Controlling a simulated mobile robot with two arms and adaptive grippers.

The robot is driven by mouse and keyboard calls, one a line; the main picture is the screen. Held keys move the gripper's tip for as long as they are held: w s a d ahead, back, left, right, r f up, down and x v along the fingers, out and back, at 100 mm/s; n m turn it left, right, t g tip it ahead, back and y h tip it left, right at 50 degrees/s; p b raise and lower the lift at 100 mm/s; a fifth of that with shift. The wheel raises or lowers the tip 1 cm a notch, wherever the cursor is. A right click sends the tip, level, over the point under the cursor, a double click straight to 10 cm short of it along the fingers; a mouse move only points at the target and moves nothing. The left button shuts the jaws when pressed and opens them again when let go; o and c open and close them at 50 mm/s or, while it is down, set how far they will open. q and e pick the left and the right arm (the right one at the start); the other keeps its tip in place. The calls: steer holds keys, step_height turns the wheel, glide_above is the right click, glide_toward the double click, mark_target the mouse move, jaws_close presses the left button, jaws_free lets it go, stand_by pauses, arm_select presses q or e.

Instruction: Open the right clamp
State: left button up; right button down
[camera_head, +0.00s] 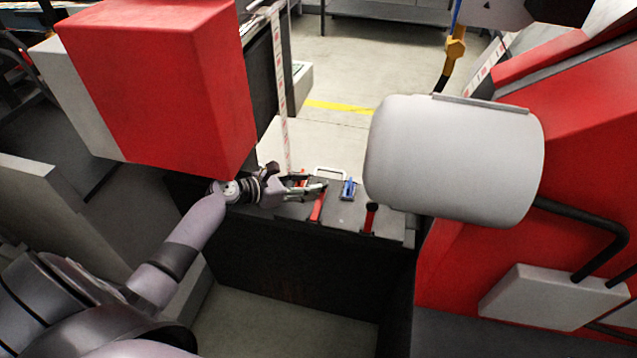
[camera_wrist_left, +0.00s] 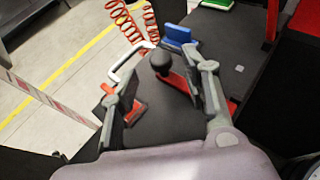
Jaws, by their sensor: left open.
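Two clamps with red levers stand along the front of a dark table (camera_head: 290,228). The right one (camera_head: 369,219) has a short, upright red lever with a black knob on top. The left one (camera_head: 316,210) has a tilted red lever whose upper end is hidden by my left gripper (camera_head: 322,186). My left gripper is open. In the left wrist view, a black knob (camera_wrist_left: 160,62) on a red lever (camera_wrist_left: 177,80) shows between its fingers. This appears to be the left clamp; contact cannot be told. My right gripper is out of view.
A blue block (camera_head: 349,189) and a white handle (camera_head: 330,171) are behind the clamps. A large red box (camera_head: 165,80) hangs above my left forearm. A big pale rounded body (camera_head: 455,160) overhangs the table's right side. A label strip (camera_head: 280,90) runs down behind my gripper.

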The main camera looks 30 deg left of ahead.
mark_target(319, 200)
arm_select(q)
steer(key=shift+x, duration=2.3)
steer(key=shift+c, duration=0.3)
jaws_close()
